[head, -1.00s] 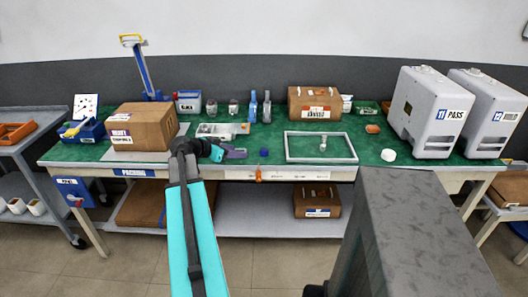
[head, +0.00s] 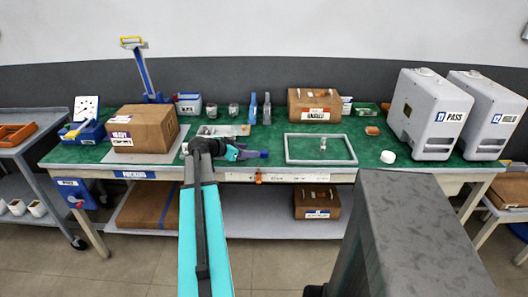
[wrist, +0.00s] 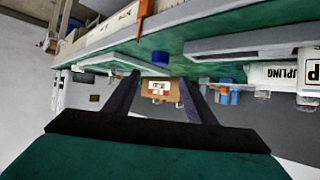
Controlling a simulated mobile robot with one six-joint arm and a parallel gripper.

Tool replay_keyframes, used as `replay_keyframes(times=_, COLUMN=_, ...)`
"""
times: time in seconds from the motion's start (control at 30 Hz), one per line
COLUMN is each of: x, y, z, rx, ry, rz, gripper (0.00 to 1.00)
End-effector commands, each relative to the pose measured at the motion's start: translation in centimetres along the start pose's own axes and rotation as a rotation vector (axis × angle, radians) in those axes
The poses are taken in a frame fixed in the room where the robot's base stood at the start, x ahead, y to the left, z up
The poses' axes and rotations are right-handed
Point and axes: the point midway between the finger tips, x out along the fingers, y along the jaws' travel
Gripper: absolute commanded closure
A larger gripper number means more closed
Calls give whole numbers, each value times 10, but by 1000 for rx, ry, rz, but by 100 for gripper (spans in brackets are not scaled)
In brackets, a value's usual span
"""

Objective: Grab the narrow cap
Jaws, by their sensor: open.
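A small blue cap (head: 264,154) stands on the green table top near the front edge. It also shows in the wrist view (wrist: 160,58), which looks upside down, just past the fingertips and roughly centred between them. A white, wider-looking cap (head: 388,156) stands farther right on the table. My gripper (head: 254,154) is low over the table, just left of the blue cap and pointing right at it. In the wrist view my gripper (wrist: 160,78) is open, with nothing held between its two dark fingers. Whether the fingertips reach around the cap's sides I cannot tell.
A grey rectangular frame (head: 287,150) lies right of the blue cap, with a small clear item inside. A grey tray (head: 246,130) of parts lies behind my gripper. A cardboard box (head: 170,122) stands left. White canisters (head: 436,128) stand at the right.

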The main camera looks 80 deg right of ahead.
Motion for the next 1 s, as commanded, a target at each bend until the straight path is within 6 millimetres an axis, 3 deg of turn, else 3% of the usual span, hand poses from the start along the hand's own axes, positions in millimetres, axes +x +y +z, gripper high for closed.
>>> replay_keyframes(times=0.23, x=30, y=0, z=-1, rx=-1, ry=0, rz=1, gripper=50)
replay_keyframes(times=0.77, x=37, y=0, z=0, rx=-1, ry=0, rz=0, gripper=50)
replay_keyframes(times=1.0, x=60, y=-1, z=1, rx=-1, ry=-1, rz=2, gripper=50)
